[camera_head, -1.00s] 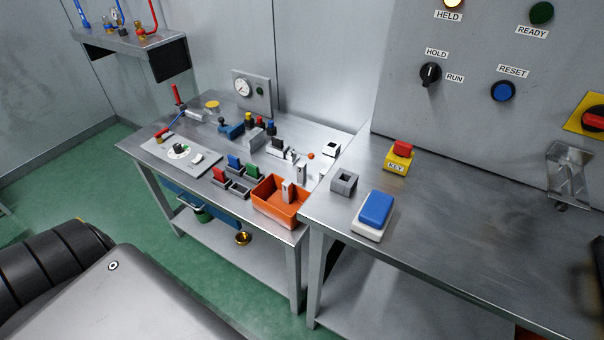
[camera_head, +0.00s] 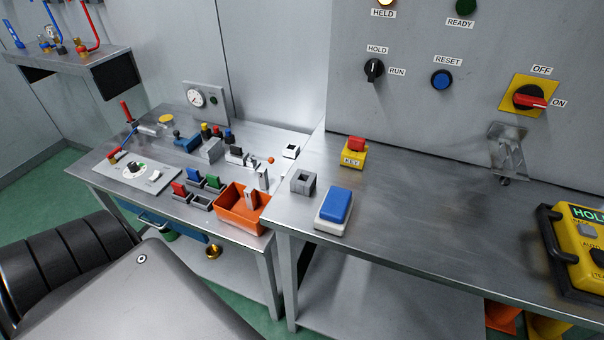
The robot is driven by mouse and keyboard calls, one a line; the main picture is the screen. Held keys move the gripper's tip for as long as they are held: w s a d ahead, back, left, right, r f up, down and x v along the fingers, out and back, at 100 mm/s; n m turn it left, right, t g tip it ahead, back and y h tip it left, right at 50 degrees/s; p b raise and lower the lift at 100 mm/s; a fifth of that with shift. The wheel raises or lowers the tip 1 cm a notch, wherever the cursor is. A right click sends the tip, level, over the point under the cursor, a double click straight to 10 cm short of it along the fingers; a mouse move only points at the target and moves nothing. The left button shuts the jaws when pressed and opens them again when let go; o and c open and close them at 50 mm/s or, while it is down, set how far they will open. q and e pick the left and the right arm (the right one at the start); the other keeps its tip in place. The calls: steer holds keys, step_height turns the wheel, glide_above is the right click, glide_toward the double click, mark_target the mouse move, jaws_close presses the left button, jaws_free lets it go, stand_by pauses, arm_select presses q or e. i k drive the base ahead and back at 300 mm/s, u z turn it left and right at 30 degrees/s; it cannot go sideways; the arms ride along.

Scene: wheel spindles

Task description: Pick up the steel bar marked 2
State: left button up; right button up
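Two small upright steel pieces that look like bars show on the left bench. One steel bar (camera_head: 250,197) stands in the orange bin (camera_head: 233,222). The other steel bar (camera_head: 263,178) stands just behind the bin. Both are too small for me to read any number, so I cannot tell which is marked 2. Neither of my grippers is in view. Only a dark ribbed part and a grey panel, which seem to be my own body, show at the lower left.
A grey square socket block (camera_head: 303,182), a blue-topped white box (camera_head: 334,208) and a yellow KEY block (camera_head: 353,153) stand on the right bench (camera_head: 420,210). A yellow pendant (camera_head: 580,245) lies at its right end. The bench between them is clear.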

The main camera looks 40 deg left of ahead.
mark_target(262, 172)
steer(key=z, duration=1.85)
steer(key=k, duration=1.2)
steer(key=u, duration=1.9)
